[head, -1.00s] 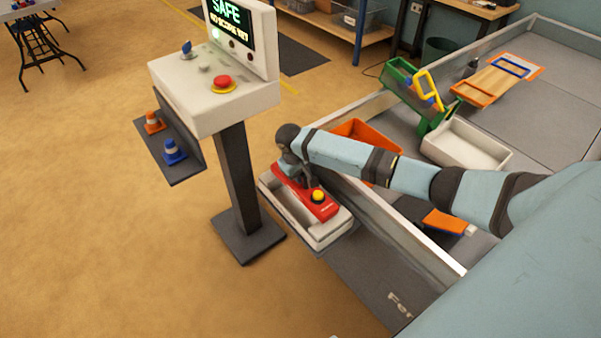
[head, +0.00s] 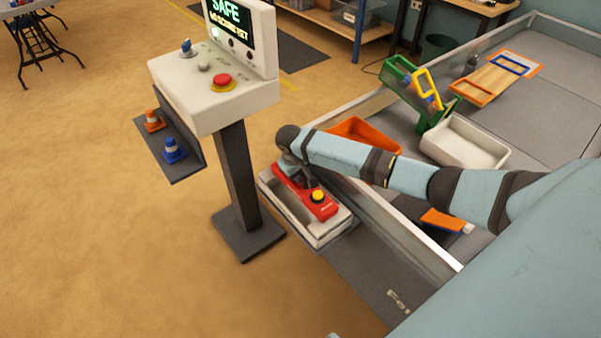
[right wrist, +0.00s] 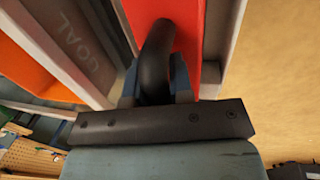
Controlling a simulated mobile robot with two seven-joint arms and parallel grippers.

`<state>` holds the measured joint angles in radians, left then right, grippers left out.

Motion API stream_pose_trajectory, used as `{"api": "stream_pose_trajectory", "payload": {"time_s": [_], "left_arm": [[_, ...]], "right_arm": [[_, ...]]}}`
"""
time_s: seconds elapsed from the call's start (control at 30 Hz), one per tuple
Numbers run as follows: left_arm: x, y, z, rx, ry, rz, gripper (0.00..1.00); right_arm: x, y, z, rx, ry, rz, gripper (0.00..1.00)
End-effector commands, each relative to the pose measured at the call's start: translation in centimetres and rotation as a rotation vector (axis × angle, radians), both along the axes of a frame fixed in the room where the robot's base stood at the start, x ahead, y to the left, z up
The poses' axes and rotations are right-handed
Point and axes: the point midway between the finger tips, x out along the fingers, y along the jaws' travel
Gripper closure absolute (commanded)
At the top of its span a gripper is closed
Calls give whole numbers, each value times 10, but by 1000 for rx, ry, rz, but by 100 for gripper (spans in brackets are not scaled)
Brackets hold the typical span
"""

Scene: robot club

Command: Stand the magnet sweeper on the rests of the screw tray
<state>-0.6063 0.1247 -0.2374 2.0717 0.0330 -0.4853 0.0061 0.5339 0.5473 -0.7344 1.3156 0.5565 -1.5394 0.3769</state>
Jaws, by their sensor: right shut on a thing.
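The magnet sweeper (head: 317,203) is a red body with a yellow button and a dark handle. In the head view it lies over the screw tray (head: 323,239), a white open tray beside the field wall. The sweeper's red body (right wrist: 191,30) and black handle (right wrist: 155,62) also show in the right wrist view. My right gripper (right wrist: 155,88) is shut on the handle; in the head view it is at the sweeper's far end (head: 291,166). Whether the sweeper touches the tray's rests cannot be told. My left gripper is not in view.
A control stand (head: 237,190) with a red button is close left of the tray. The field wall (head: 400,235) runs along its right. Inside the field are an orange bin (head: 362,133), a white bin (head: 470,146) and a green frame (head: 432,118).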

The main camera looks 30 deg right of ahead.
Motion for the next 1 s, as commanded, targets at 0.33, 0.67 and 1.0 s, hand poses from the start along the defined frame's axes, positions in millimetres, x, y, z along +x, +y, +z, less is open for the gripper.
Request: {"api": "stream_pose_trajectory", "payload": {"time_s": [0.33, 0.67, 1.0], "left_arm": [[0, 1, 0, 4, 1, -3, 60], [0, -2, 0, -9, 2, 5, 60], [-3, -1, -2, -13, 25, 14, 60]], "right_arm": [[0, 0, -2, 0, -1, 0, 50], [0, 0, -3, 0, 1, 0, 50], [0, 13, 63, 0, -4, 1, 50]]}}
